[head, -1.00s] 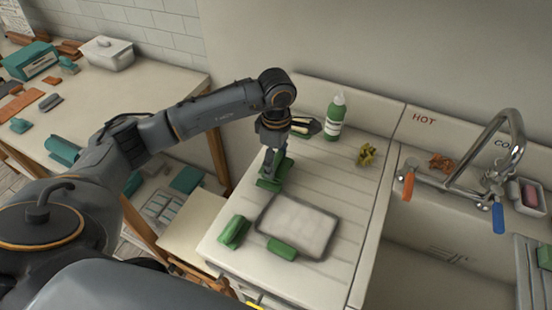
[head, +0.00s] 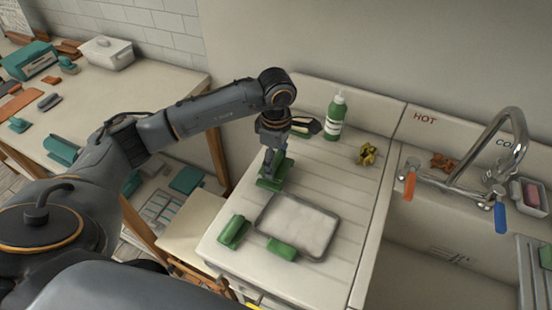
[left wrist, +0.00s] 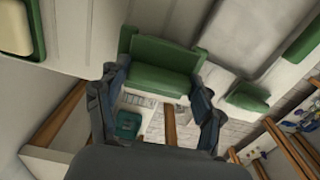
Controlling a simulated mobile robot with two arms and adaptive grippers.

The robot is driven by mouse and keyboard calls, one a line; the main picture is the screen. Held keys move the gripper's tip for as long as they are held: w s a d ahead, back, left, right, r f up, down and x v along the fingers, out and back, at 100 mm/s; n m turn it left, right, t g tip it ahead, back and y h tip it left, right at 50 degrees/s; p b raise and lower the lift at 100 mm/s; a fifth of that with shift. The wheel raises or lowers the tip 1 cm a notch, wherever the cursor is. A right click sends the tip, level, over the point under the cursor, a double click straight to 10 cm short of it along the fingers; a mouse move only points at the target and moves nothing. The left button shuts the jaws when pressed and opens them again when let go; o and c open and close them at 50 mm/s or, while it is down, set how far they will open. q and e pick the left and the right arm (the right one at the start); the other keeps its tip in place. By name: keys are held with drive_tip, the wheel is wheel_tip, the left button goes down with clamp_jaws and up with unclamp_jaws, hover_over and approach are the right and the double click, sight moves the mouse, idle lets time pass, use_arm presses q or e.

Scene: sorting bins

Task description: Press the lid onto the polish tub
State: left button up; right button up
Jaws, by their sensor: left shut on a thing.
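My left gripper (head: 268,168) points down over the left part of the ribbed draining board and is shut on a green piece (head: 279,172). In the left wrist view, this green piece (left wrist: 165,52), with a pale strip along its lower side, sits between the fingers of my left gripper (left wrist: 160,85). I cannot tell whether it is the lid, the polish tub or both together; the fingers and wrist hide part of it. My right gripper does not show.
A white tray (head: 262,218) lies close in front, with green blocks (head: 234,231) and (head: 282,248) near it. The sink and tap (head: 516,130) are at the right.

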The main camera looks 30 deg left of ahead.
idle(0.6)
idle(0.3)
use_arm(q)
drive_tip(key=o, duration=1.1)
drive_tip(key=shift+o, duration=0.2)
drive_tip(key=shift+o, duration=0.7)
drive_tip(key=shift+r, duration=0.15)
drive_tip(key=shift+r+p, duration=1.45)
drive_tip(key=shift+r, duration=1.95)
